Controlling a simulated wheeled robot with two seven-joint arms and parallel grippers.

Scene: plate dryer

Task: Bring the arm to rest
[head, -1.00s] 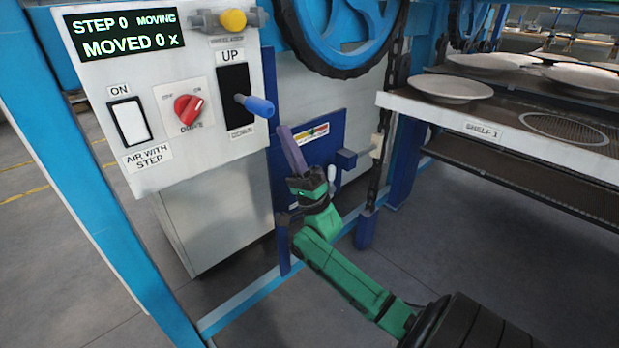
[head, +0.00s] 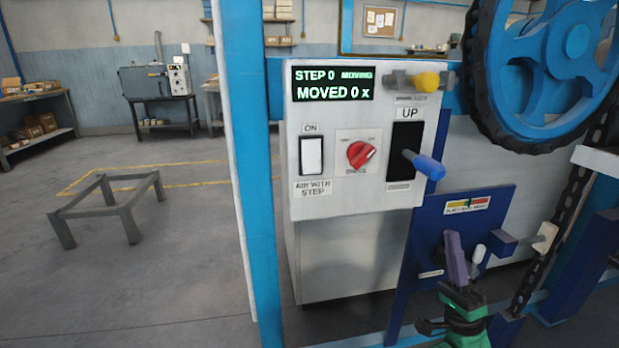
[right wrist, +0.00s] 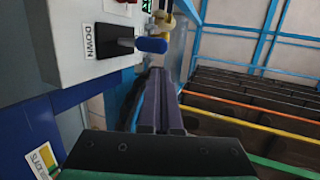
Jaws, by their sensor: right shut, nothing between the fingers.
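My right gripper (head: 455,258) stands upright at the lower right of the head view, in front of the dark blue plate below the control panel. In the right wrist view its two purple fingers (right wrist: 158,103) lie together, shut and empty. The white control panel (head: 300,205) is above and to the left of it. The panel's blue-tipped lever (head: 425,164) is above the fingers and apart from them in the head view. The panel's display reads STEP 0 MOVING and MOVED 0 x. My left gripper is not in view.
A blue post (head: 252,180) stands left of the panel. A large blue wheel (head: 560,58) and a dark chain (head: 556,225) are to the right. A low metal frame (head: 105,207) stands on open grey floor at the left. Racks with coloured rails (right wrist: 250,118) show in the right wrist view.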

